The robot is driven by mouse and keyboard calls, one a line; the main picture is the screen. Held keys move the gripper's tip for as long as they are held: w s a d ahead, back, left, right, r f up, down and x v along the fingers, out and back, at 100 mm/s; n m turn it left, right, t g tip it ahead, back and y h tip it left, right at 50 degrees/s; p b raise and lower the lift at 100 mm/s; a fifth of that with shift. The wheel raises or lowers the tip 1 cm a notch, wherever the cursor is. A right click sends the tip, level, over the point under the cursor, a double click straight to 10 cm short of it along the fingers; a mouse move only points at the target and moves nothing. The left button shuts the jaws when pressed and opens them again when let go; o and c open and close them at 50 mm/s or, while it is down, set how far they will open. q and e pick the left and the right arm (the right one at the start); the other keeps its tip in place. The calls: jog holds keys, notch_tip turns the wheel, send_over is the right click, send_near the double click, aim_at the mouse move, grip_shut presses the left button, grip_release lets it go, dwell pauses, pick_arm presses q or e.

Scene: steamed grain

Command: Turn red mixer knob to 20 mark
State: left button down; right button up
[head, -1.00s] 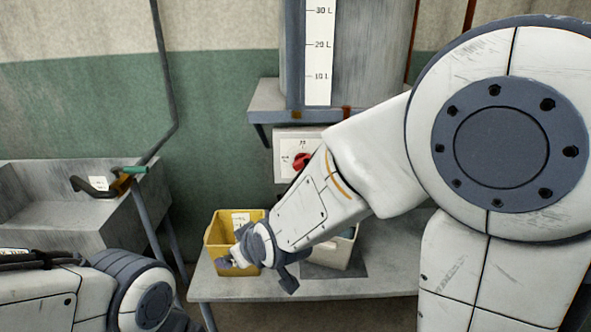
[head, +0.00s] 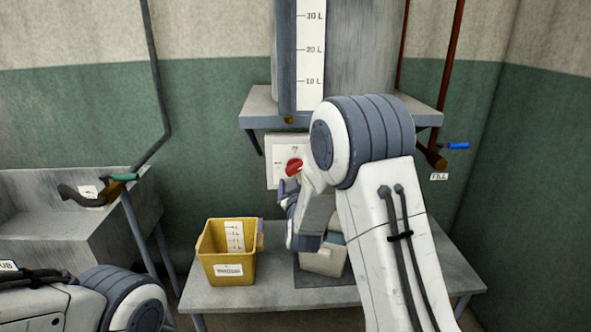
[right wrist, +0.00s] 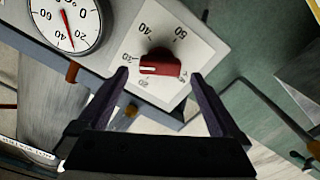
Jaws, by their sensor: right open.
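The red mixer knob (head: 294,166) sits on a white dial plate on the back wall under the shelf. In the right wrist view the red knob (right wrist: 162,64) shows close up, with 20, 40 and 50 legible around it. Its bar lies roughly sideways in that picture; I cannot tell surely which mark it points to. My right gripper (head: 284,189) is just below the knob in the head view, partly hidden by its own wrist. In the wrist view its open, empty fingers (right wrist: 160,75) stand on either side of the knob's lower part, without clear contact. My left gripper is out of view.
A yellow bin (head: 228,268) and a pale container (head: 322,262) stand on the grey table (head: 275,298) below. A round gauge (right wrist: 66,22) is beside the dial. A shelf (head: 258,108) carries a tank above. A sink (head: 75,225) is at left, a blue-handled valve (head: 457,146) at right.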

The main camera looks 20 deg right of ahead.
aim_at(295, 171)
jog(key=shift+x, duration=2)
jog(key=c, duration=1.3)
jog(key=shift+n, duration=1.1)
jog(key=n+b, duration=0.1)
jog(key=n, duration=0.2)
jog(key=shift+n, duration=0.4)
jog(key=n, duration=0.5)
jog(key=shift+n, duration=0.4)
